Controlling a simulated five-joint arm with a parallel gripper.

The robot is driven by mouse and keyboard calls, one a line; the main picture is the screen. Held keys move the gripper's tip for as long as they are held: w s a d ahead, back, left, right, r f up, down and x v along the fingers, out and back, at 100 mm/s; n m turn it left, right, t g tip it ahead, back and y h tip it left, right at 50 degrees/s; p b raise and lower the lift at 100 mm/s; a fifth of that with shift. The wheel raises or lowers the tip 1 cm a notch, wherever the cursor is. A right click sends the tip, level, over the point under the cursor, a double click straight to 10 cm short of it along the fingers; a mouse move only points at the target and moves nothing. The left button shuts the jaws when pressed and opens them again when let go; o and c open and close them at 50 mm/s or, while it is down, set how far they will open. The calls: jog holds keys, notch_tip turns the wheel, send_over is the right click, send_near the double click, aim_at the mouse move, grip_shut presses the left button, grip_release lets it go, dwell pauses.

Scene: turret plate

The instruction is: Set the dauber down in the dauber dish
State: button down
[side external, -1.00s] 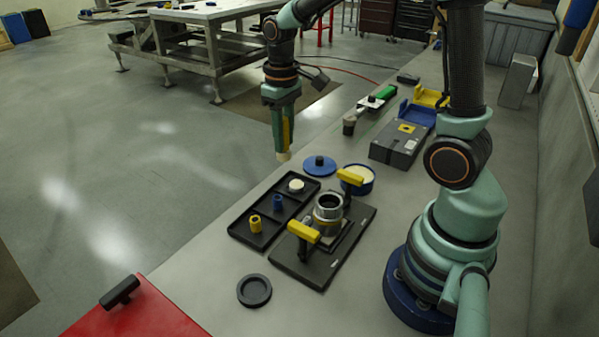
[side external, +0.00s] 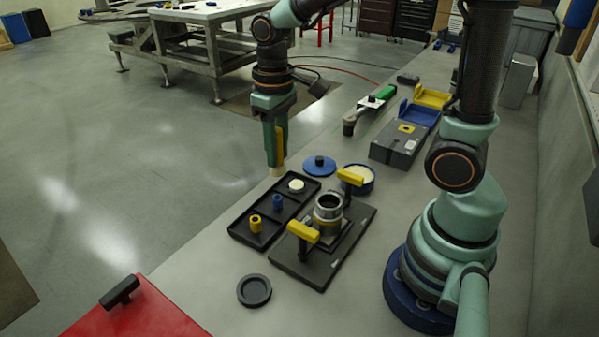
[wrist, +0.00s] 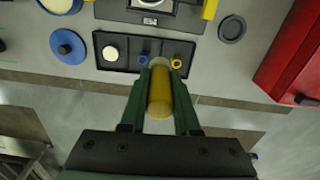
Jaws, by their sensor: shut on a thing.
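The dauber has a yellow handle and a pale tip. My gripper (side external: 274,152) is shut on the dauber (side external: 277,171), which hangs roughly upright, tip down, above the far end of the black tray. In the wrist view the dauber (wrist: 159,95) sits between the two green fingers (wrist: 160,88). The round, shallow black dish, which I take for the dauber dish (side external: 254,291), is at the bench's near left and looks empty. It also shows at the upper right of the wrist view (wrist: 232,27). My gripper is well apart from it.
The black tray (side external: 238,238) holds a white disc (side external: 296,186), a blue piece (side external: 278,202) and a yellow piece (side external: 255,223). A fixture with yellow handles (side external: 303,231) stands beside it. A blue tub (side external: 367,187), blue lid (side external: 319,166) and red box (side external: 140,315) are nearby.

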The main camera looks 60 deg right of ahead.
jog(key=s+a+f+n, duration=0.2)
jog(key=a+f+n, duration=0.1)
jog(key=a, duration=0.6)
jog(key=n, duration=0.3)
send_near(255, 291)
jog(key=shift+f, duration=0.6)
jog(key=shift+f, duration=1.5)
dwell(1.1)
jog(key=c, duration=0.6)
grip_release()
jog(key=shift+o, duration=0.2)
